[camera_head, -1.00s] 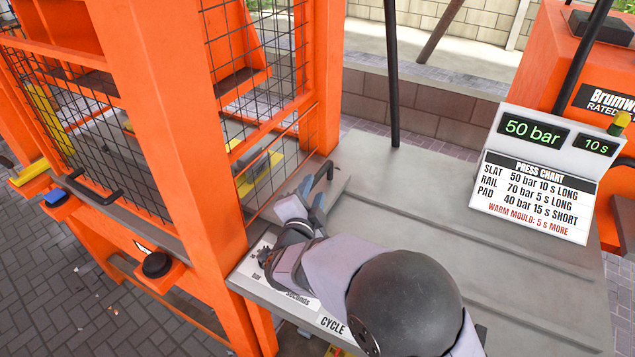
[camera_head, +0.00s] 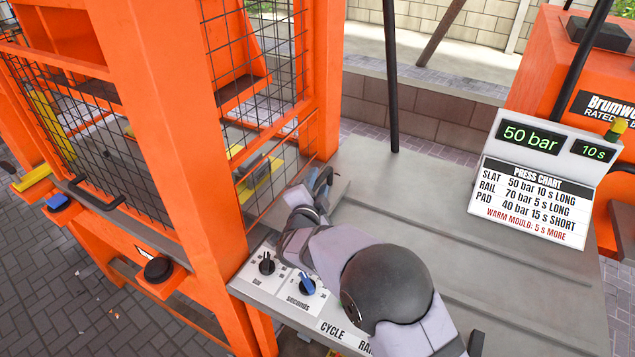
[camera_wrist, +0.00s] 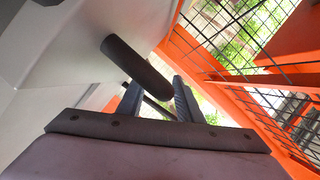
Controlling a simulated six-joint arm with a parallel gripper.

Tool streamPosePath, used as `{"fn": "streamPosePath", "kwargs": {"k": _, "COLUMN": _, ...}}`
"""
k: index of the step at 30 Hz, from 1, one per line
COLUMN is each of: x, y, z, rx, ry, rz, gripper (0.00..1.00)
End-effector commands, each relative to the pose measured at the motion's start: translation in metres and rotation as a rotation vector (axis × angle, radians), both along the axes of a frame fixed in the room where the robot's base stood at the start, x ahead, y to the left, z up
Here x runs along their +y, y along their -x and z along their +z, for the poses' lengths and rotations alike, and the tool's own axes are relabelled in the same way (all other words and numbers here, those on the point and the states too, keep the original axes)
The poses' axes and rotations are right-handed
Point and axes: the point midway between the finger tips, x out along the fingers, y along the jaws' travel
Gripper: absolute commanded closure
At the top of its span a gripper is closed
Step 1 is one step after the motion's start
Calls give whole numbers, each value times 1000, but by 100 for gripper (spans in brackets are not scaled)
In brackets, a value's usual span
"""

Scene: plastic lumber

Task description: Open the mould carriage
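The mould carriage shows as a grey plate edge (camera_head: 340,188) beside the orange press frame, at the left end of the grey table; most of it is hidden by the frame and my arm. A black bar handle (camera_wrist: 134,64) runs diagonally across the wrist view. My gripper (camera_head: 322,180) is at this handle and largely covers it in the head view. In the wrist view its two fingers (camera_wrist: 156,100) stand apart, with the lower end of the bar at or just before the gap between them. I cannot tell whether they touch it.
The orange press frame (camera_head: 190,170) with wire mesh stands close left of my gripper. A control panel with a black knob (camera_head: 267,263) and a blue knob (camera_head: 306,285) lies below my arm. The display (camera_head: 530,133) reads 50 bar, 10 s.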

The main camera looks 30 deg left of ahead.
Motion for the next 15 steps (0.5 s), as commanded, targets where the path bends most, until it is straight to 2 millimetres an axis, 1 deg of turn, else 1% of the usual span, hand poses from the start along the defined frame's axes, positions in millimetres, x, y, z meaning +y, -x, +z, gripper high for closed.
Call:
{"fn": "streamPosePath", "kwargs": {"k": 8, "x": 0, "y": -1, "z": 0, "rx": 0, "ry": 0, "rz": 0, "gripper": 67}}
{"fn": "streamPosePath", "kwargs": {"k": 11, "x": 0, "y": -1, "z": 0, "rx": -1, "ry": 0, "rz": 1, "gripper": 89}}
{"fn": "streamPosePath", "kwargs": {"k": 12, "x": 0, "y": -1, "z": 0, "rx": -1, "ry": 0, "rz": 1, "gripper": 98}}
{"fn": "streamPosePath", "kwargs": {"k": 13, "x": 0, "y": -1, "z": 0, "rx": -1, "ry": 0, "rz": 1, "gripper": 100}}
{"fn": "streamPosePath", "kwargs": {"k": 15, "x": 0, "y": -1, "z": 0, "rx": -1, "ry": 0, "rz": 1, "gripper": 100}}
